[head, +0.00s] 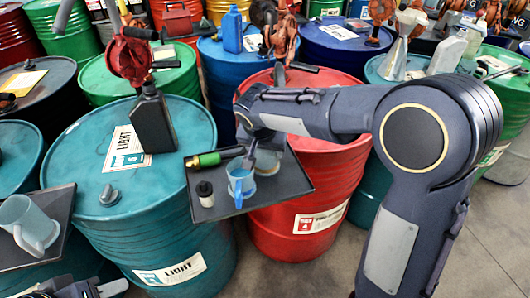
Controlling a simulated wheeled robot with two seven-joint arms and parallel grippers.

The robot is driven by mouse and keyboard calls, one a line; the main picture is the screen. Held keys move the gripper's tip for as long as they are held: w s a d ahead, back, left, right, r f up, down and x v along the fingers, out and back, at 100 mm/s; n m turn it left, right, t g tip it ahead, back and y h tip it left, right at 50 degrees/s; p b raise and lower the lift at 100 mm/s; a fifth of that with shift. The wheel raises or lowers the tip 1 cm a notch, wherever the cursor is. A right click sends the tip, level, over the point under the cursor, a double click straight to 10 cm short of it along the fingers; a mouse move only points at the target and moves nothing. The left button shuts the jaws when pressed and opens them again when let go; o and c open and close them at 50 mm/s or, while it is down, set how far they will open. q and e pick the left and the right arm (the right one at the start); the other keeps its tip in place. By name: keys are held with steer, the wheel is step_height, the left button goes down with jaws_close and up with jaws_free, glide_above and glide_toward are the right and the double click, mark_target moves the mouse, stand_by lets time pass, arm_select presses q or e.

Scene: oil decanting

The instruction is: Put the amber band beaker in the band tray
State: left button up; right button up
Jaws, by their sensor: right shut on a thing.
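My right gripper (250,162) is shut at the rim of a blue beaker (239,187), on its far right side. The beaker is upright, with its blue handle towards me, over a dark tray (270,196) by the teal and red drums. I cannot tell whether its base touches the tray. A pale grey-blue beaker (18,214) with a handle stands on another dark tray (62,207) at the left edge. No amber band is visible on either beaker. My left gripper (105,290) shows only partly at the bottom left; its jaws cannot be made out.
A black oil can (152,122) stands on the teal drum (165,185). The red drum (320,165) is beneath my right forearm.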

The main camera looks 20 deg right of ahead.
steer(key=shift+f, duration=0.8)
steer(key=shift+f, duration=0.2)
steer(key=o, duration=1.1)
steer(key=shift+r, duration=0.1)
